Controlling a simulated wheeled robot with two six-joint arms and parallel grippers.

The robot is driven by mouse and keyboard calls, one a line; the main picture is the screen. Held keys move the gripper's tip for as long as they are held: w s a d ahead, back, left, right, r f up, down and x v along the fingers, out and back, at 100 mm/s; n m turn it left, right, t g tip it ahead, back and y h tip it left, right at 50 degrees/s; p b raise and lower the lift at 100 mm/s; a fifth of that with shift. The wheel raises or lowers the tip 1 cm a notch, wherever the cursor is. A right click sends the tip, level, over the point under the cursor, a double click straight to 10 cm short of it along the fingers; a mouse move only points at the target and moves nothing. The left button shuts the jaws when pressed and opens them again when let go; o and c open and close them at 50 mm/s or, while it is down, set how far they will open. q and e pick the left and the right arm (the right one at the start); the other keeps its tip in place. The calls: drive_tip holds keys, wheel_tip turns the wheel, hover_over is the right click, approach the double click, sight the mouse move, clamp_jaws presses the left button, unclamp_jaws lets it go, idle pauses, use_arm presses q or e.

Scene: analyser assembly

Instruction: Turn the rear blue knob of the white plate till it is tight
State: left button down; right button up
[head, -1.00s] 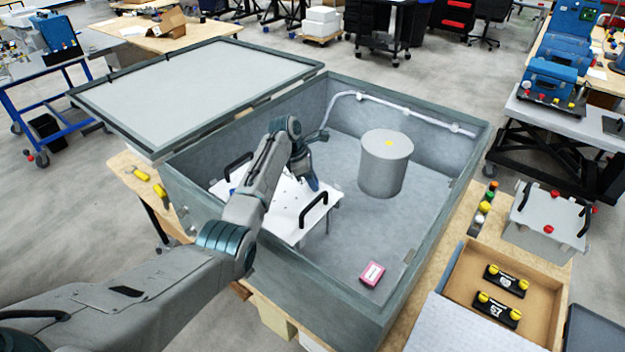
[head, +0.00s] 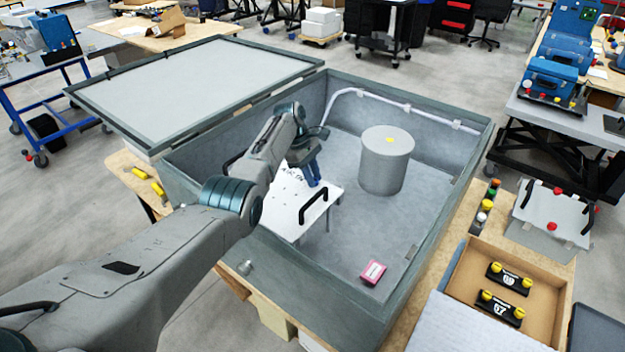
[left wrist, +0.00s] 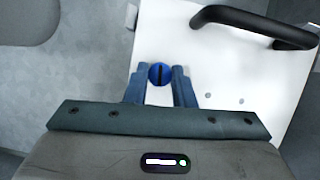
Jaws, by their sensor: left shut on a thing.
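The white plate (head: 287,222) lies inside the grey open box, with black handles on it. One black handle (head: 313,205) shows at its right end, and a handle also shows in the left wrist view (left wrist: 255,25). The blue knob (left wrist: 160,70) has a dark slot and sits near the plate's edge. My left gripper (head: 316,180) points down at the plate's rear edge. In the left wrist view its fingers (left wrist: 160,84) are shut on the blue knob, one on each side. In the head view the knob is hidden by the gripper. My right gripper is not in view.
The box wall (head: 400,290) surrounds the plate, and its lid (head: 200,90) lies open at the left. A grey cylinder (head: 385,165) stands right of the gripper. A pink box (head: 373,272) lies on the floor of the box, with bare floor around it.

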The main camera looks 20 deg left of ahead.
use_arm(q)
drive_tip(key=shift+w+m+b, duration=0.1)
drive_tip(key=shift+m+b, duration=0.4)
drive_tip(key=shift+m, duration=0.1)
drive_tip(key=shift+r, duration=0.1)
drive_tip(key=c, duration=1.2)
unclamp_jaws()
drive_tip(key=b+v, duration=0.4)
drive_tip(key=v, duration=0.6)
drive_tip(key=shift+w+r, duration=0.2)
drive_tip(key=shift+r, duration=0.15)
